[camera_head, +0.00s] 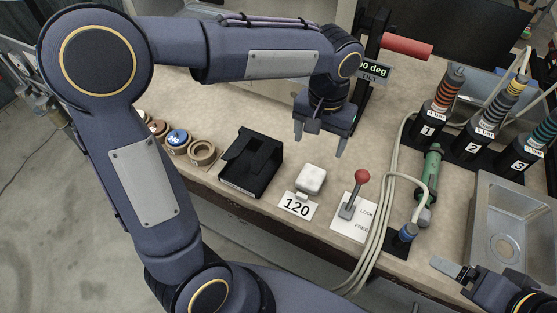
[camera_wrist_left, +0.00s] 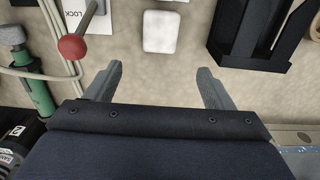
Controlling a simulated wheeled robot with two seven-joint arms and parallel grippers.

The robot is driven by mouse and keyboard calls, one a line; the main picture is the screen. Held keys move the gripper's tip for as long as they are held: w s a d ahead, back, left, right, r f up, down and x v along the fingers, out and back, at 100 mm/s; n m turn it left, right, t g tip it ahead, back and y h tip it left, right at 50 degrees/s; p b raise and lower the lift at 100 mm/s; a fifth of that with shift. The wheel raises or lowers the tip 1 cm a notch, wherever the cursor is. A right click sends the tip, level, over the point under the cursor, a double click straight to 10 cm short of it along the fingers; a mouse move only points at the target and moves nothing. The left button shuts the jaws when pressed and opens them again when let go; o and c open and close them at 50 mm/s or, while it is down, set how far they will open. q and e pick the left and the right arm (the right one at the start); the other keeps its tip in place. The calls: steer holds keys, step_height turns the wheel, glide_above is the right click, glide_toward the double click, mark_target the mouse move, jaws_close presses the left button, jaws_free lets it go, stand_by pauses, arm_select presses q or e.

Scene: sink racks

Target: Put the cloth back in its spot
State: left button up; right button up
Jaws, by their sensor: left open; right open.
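The white cloth (camera_head: 311,179) is a small folded pad lying on the counter, just behind a card reading 120. It also shows in the left wrist view (camera_wrist_left: 162,31), beyond the fingertips and roughly centred between them. My left gripper (camera_head: 319,140) is open and empty, pointing down above the counter behind the cloth, apart from it. Its two fingers show spread in the left wrist view (camera_wrist_left: 160,72). My right gripper (camera_head: 454,271) is at the lower right beside the sink, only partly in view and away from the cloth. No marked spot for the cloth is clear.
A black open holder (camera_head: 252,162) stands left of the cloth, with several round rings beyond it. A red-knobbed lever (camera_head: 361,178) on a LOCK/FREE card, pale hoses and a green tool (camera_head: 430,172) stand to the right. A metal sink (camera_head: 508,215) is further right.

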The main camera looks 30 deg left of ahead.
arm_select(q)
steer(key=s+a+n+t+h, duration=0.1)
steer(key=s+a, duration=0.3)
steer(key=s, duration=0.4)
steer(key=s+a+n+t+h, duration=0.1)
steer(key=s+a+t, duration=0.3)
steer(key=s, duration=0.5)
steer(key=shift+s+a+f+t+h, duration=0.15)
steer(key=shift+a+t+h, duration=0.15)
steer(key=shift+a+h, duration=0.45)
steer(key=shift+d, duration=0.15)
step_height(320, 180, up, 8)
steer(key=p, duration=0.7)
steer(key=shift+f, duration=0.2)
